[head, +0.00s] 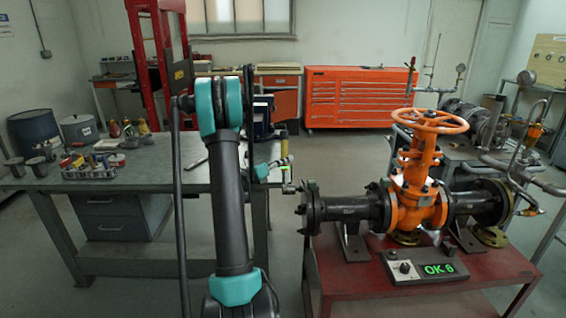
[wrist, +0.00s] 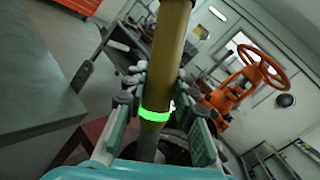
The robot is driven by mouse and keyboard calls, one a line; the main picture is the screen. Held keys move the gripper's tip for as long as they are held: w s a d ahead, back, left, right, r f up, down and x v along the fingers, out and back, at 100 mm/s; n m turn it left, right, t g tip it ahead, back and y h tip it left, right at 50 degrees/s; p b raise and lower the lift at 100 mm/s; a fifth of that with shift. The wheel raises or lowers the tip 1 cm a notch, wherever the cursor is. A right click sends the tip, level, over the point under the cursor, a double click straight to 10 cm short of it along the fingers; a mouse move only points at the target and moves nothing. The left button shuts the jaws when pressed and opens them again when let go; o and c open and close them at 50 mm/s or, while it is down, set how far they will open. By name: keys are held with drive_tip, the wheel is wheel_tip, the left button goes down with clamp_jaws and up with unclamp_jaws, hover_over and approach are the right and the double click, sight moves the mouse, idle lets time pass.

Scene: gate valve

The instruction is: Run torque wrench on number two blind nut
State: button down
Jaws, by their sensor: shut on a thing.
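My gripper (head: 270,170) is at the left end of the valve's pipe in the head view. It is shut on the torque wrench (head: 284,148), which has a yellow-brown handle and a lit green ring. In the wrist view the wrench (wrist: 167,50) stands between the two fingers of my gripper (wrist: 160,98). The wrench's lower end is close to the upper edge of the dark blind flange (head: 307,207) in the head view. I cannot tell whether it sits on a nut. No nut number is legible. The orange gate valve (head: 417,190) stands to the right.
The red valve table (head: 400,292) carries a control box (head: 420,268) reading a green "OK" and a digit like 6. A grey workbench (head: 150,178) with a tray of sockets (head: 88,172) is at left. The orange handwheel (head: 430,121) rises above the valve.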

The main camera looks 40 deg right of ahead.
drive_tip(key=shift+s+d, duration=0.85)
drive_tip(key=shift+d, duration=0.15)
drive_tip(key=shift+s+d, duration=0.2)
drive_tip(key=shift+d, duration=0.05)
idle(1.2)
drive_tip(key=shift+w+a, duration=0.25)
idle(0.7)
drive_tip(key=shift+w+a, duration=1.25)
drive_tip(key=shift+a, duration=0.3)
